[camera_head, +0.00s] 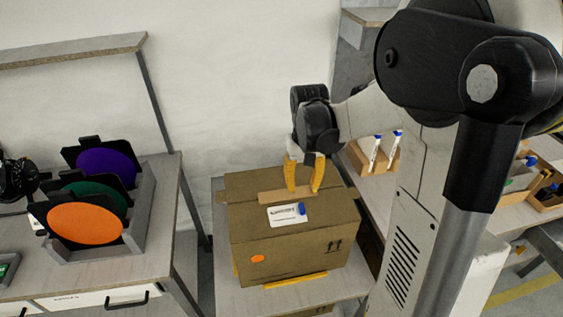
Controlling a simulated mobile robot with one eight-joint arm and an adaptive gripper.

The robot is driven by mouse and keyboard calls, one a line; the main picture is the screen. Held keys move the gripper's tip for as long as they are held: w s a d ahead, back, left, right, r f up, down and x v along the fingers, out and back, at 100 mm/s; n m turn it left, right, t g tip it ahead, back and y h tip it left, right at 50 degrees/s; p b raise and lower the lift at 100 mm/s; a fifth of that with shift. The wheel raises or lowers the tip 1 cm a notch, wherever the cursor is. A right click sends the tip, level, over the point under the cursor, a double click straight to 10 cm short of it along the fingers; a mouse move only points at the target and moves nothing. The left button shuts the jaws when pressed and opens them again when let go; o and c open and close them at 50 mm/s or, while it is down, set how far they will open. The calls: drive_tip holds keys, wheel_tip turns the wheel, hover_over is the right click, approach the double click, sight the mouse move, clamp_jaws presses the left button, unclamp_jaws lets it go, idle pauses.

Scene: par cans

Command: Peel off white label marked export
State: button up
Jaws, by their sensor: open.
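A closed cardboard box (295,245) stands on a small stand. A white label (283,217) with dark print lies flat on its top face, near the front edge; the print is too small to read. A blue piece (302,208) sits at the label's right end. My gripper (304,190) points down with its two yellow fingers apart, just behind the label over a tan tape strip (270,196). I cannot tell whether the fingertips touch the box. Nothing shows between the fingers.
A bench at left holds a grey rack (146,205) with orange (85,231), green and purple discs. A table at right carries a wooden box (362,160) with blue-tipped white items and other small trays. My arm covers much of the right side.

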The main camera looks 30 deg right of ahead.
sight(302, 206)
drive_tip(key=f+b, duration=0.1)
drive_tip(key=f, duration=0.4)
drive_tip(key=f+b, duration=0.2)
drive_tip(key=f, duration=0.3)
drive_tip(key=shift+s, duration=0.2)
clamp_jaws()
wheel_tip(302, 206, up, 8)
drive_tip(key=p, duration=0.5)
drive_tip(key=shift+f, duration=0.45)
